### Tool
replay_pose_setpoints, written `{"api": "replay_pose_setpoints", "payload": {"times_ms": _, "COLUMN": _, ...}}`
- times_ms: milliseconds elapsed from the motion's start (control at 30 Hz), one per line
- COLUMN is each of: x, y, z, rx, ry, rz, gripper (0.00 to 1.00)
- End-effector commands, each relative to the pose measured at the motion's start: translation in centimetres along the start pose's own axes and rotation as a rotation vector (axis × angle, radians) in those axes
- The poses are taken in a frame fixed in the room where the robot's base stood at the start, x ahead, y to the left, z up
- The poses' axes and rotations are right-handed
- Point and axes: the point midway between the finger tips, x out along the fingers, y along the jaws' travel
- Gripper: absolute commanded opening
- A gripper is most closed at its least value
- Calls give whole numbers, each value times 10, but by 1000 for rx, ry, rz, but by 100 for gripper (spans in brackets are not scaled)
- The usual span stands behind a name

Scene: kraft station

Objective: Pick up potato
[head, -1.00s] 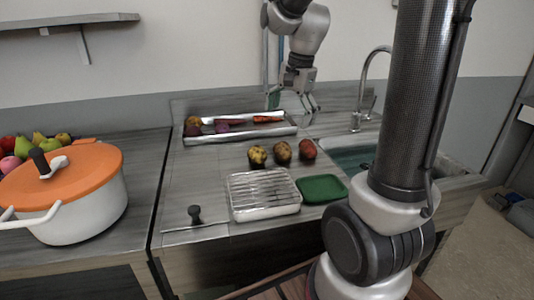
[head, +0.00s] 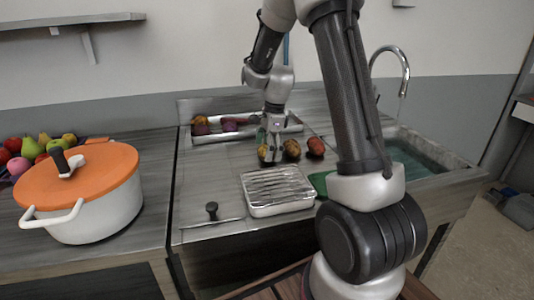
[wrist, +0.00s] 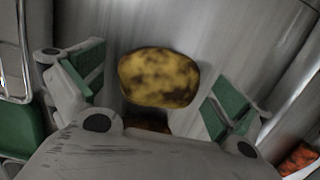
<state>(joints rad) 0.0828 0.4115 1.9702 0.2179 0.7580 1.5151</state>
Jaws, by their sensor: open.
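A yellow-brown mottled potato (wrist: 160,78) lies on the counter. In the wrist view it sits between and a little beyond the two green-padded fingers of my open gripper (wrist: 155,95), with gaps on both sides. In the head view my gripper (head: 271,150) points down over the leftmost item of a row, the yellowish potato (head: 266,153), and partly hides it. A browner potato (head: 292,149) and a reddish one (head: 316,147) lie to its right.
A metal rack tray (head: 277,208) stands in front of the row, with a green board (head: 320,182) beside it. A long tray (head: 296,123) of vegetables lies behind. A white pot with an orange lid (head: 100,175) stands left; a sink (head: 425,160) is right.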

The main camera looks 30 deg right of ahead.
Motion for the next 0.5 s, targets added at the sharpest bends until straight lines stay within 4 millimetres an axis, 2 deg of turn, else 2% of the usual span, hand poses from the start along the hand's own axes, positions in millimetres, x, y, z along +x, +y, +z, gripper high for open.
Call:
{"api": "replay_pose_setpoints", "payload": {"times_ms": 200, "x": 1, "y": 0, "z": 0, "rx": -1, "ry": 0, "rz": -2, "gripper": 100}}
{"api": "replay_pose_setpoints", "payload": {"times_ms": 500, "x": 1, "y": 0, "z": 0, "rx": -1, "ry": 0, "rz": -2, "gripper": 50}}
